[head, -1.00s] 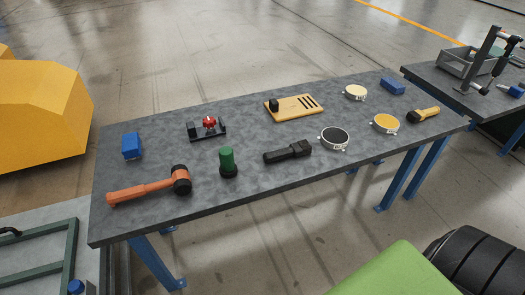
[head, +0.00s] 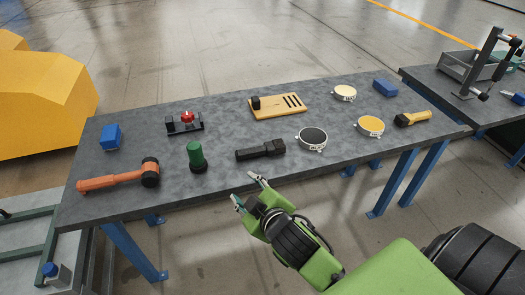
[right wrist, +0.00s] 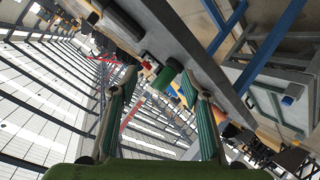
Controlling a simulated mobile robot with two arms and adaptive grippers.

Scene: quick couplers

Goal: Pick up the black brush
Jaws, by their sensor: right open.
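The black brush (head: 260,150) lies flat near the front edge of the grey table, its narrow handle to the left and its wider head to the right. My right gripper (head: 246,189) is open and empty, just in front of the table's front edge and apart from the brush. In the right wrist view its two fingers (right wrist: 159,76) are spread, with a green cylinder (right wrist: 167,73) beyond them. My left gripper is not in view.
A wooden board (head: 278,105) is behind. A yellow-handled tool (head: 412,117) lies far right.

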